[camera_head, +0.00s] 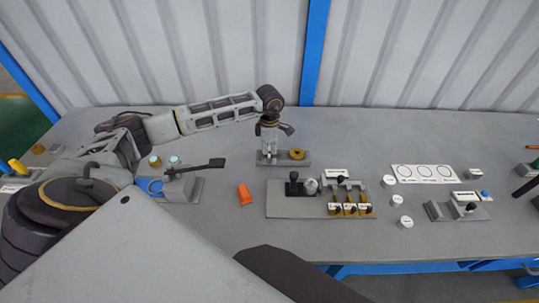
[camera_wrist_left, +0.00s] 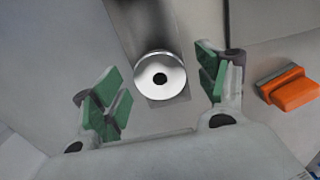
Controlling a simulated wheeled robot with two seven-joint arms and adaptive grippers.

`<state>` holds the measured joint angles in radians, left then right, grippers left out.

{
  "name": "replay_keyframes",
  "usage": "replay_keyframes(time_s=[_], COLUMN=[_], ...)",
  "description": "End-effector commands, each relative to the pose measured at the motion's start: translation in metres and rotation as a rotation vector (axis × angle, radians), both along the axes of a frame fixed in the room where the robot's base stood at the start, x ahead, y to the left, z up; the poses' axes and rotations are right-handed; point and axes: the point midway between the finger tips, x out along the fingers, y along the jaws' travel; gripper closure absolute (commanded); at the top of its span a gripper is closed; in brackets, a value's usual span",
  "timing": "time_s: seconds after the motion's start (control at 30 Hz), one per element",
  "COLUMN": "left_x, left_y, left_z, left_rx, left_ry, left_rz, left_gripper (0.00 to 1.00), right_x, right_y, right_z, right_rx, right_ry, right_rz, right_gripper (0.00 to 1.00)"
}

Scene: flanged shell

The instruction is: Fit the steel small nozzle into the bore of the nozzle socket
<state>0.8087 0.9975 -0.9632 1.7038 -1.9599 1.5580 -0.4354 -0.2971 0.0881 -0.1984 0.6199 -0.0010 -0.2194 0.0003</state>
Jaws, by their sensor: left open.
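My left gripper (camera_head: 267,153) points down over a grey plate (camera_head: 283,162) at the back middle of the bench. In the left wrist view the left gripper (camera_wrist_left: 160,92) is open, its green-padded fingers wide apart. A shiny round steel piece with a dark central hole, apparently the small nozzle (camera_wrist_left: 160,75), lies between the fingers and clear of both pads. A brass-coloured ring (camera_head: 297,154) sits on the plate, right of the gripper. I cannot tell for sure which fixture is the nozzle socket. My right gripper is not in view.
An orange block (camera_head: 244,194) lies front-left of the gripper; it also shows in the left wrist view (camera_wrist_left: 290,88). A panel (camera_head: 285,208) with knobs stands in front. A grey fixture with a dark lever (camera_head: 196,168) is left. White labelled discs lie right. A corrugated wall is behind.

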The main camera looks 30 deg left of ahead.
Motion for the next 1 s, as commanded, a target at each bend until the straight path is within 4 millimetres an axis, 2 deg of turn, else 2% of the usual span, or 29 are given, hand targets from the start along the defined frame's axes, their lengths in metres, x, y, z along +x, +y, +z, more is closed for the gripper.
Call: replay_keyframes(time_s=[0.07,0.5,0.83,1.0], left_x=[0.0,0.0,0.001,0.001], left_y=[0.0,0.0,0.0,0.0], left_z=[0.0,0.0,0.003,0.013], left_rx=[0.0,0.001,0.0,0.0], left_ry=[0.0,-0.001,-0.002,-0.004], left_rz=[0.0,0.0,0.0,0.0], left_gripper=[0.26,0.82,0.83,0.84], right_x=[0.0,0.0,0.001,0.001], right_y=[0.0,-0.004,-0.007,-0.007], right_z=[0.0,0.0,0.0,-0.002], right_rx=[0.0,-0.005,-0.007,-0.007], right_ry=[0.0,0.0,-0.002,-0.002], right_rz=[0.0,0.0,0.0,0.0], right_gripper=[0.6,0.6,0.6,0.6])
